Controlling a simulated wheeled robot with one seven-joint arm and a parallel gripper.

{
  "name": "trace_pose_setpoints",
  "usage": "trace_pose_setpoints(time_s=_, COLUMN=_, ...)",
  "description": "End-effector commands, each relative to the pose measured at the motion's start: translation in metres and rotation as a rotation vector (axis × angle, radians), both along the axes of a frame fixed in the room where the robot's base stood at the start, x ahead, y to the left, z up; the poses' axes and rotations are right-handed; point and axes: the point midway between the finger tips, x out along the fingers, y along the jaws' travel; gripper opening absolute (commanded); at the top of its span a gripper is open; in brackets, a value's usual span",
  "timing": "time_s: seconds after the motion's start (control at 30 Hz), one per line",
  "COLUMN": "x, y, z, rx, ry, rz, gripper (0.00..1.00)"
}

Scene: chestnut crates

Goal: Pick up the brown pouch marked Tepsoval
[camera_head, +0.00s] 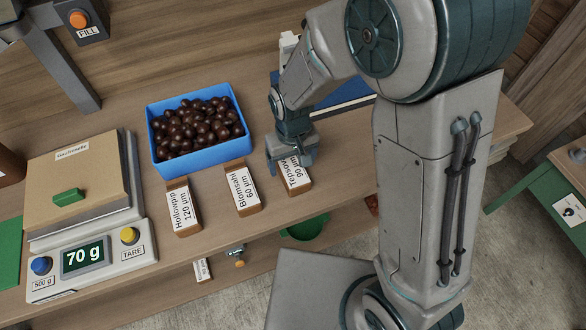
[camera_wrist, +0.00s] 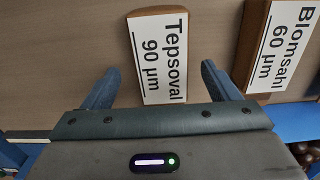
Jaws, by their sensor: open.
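The brown pouch marked Tepsoval 90 µm (camera_head: 297,177) lies on the wooden bench at the right end of a row of labelled pouches. Its white label faces up. In the wrist view the Tepsoval pouch (camera_wrist: 158,55) lies between the two fingers of my gripper (camera_wrist: 158,85), which is open. One finger is on each side, with a gap to the pouch on both. In the head view my gripper (camera_head: 291,160) is over the pouch's far end and hides part of it. I cannot tell its exact height above the pouch.
The Blomsahl pouch (camera_head: 243,188) lies just left of Tepsoval, and the Hollowpip pouch (camera_head: 182,208) further left. A blue crate (camera_head: 203,157) of chestnuts stands behind them. A scale (camera_head: 95,258) reading 70 g is at left.

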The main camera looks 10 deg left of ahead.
Motion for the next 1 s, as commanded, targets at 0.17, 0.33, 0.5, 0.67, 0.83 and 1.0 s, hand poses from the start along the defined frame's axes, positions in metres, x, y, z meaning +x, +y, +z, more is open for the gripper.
trace_pose_setpoints(time_s=0.17, x=-0.002, y=0.001, z=-0.022, rx=-0.001, ry=0.002, rz=-0.001, gripper=0.82)
trace_pose_setpoints(time_s=0.33, x=-0.002, y=0.001, z=-0.030, rx=0.002, ry=-0.001, rz=0.000, gripper=0.82)
trace_pose_setpoints(time_s=0.5, x=-0.001, y=0.001, z=-0.030, rx=0.002, ry=-0.001, rz=0.000, gripper=0.82)
trace_pose_setpoints(time_s=0.67, x=-0.001, y=0.001, z=-0.030, rx=0.002, ry=-0.001, rz=0.000, gripper=0.46)
trace_pose_setpoints(time_s=0.83, x=-0.001, y=0.001, z=-0.030, rx=0.002, ry=-0.001, rz=0.000, gripper=0.28)
trace_pose_setpoints(time_s=1.0, x=-0.001, y=0.001, z=-0.029, rx=0.002, ry=-0.002, rz=-0.001, gripper=0.28)
